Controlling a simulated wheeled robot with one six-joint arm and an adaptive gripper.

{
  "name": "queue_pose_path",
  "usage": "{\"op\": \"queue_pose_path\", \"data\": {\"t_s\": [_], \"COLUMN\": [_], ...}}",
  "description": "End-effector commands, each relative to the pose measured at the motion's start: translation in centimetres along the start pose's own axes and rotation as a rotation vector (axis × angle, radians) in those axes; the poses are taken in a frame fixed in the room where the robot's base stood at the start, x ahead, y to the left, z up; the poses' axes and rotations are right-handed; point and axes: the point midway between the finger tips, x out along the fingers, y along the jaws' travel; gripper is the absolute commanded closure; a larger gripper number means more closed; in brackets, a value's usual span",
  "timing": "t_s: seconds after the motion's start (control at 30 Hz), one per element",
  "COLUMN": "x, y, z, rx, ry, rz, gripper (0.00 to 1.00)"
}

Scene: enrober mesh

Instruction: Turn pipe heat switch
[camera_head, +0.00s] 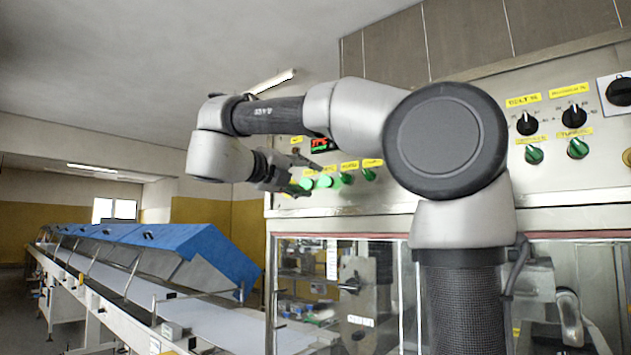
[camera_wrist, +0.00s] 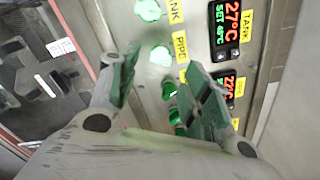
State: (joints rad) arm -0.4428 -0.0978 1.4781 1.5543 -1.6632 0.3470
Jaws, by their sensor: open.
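In the wrist view, the pipe heat switch (camera_wrist: 160,56) is a glowing green knob beside the yellow PIPE label (camera_wrist: 180,48). My gripper (camera_wrist: 162,64) is open, with its two green-padded fingers on either side of this knob in the picture. I cannot tell whether they touch it or how far off they are. In the head view, my gripper (camera_head: 290,175) is at the left end of a row of green knobs (camera_head: 346,178) on the control panel and partly hides that end. The knob's exact pointer angle is unclear.
Another lit knob (camera_wrist: 147,10) is by the TANK label. Darker green knobs (camera_wrist: 168,90) are close to my right finger. Red temperature displays (camera_wrist: 229,22) are on the panel. Glass doors (camera_head: 345,290) are below it. A blue-covered conveyor (camera_head: 190,245) stands at left.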

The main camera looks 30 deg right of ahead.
Motion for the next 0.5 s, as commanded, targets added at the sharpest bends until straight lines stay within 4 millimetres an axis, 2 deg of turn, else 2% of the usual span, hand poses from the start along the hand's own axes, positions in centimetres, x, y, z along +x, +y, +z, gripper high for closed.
{"op": "queue_pose_path", "data": {"t_s": [0.03,0.2,0.33,0.5], "x": [-1.3,-4.4,-5.8,-6.3], "y": [0.1,0.1,0.0,0.0], "z": [0.1,0.1,0.0,0.0], "rx": [-0.001,-0.001,0.000,0.000], "ry": [-0.005,-0.003,-0.001,0.001], "rz": [0.003,0.002,0.001,0.000], "gripper": [0.52,0.52,0.52,0.52]}}
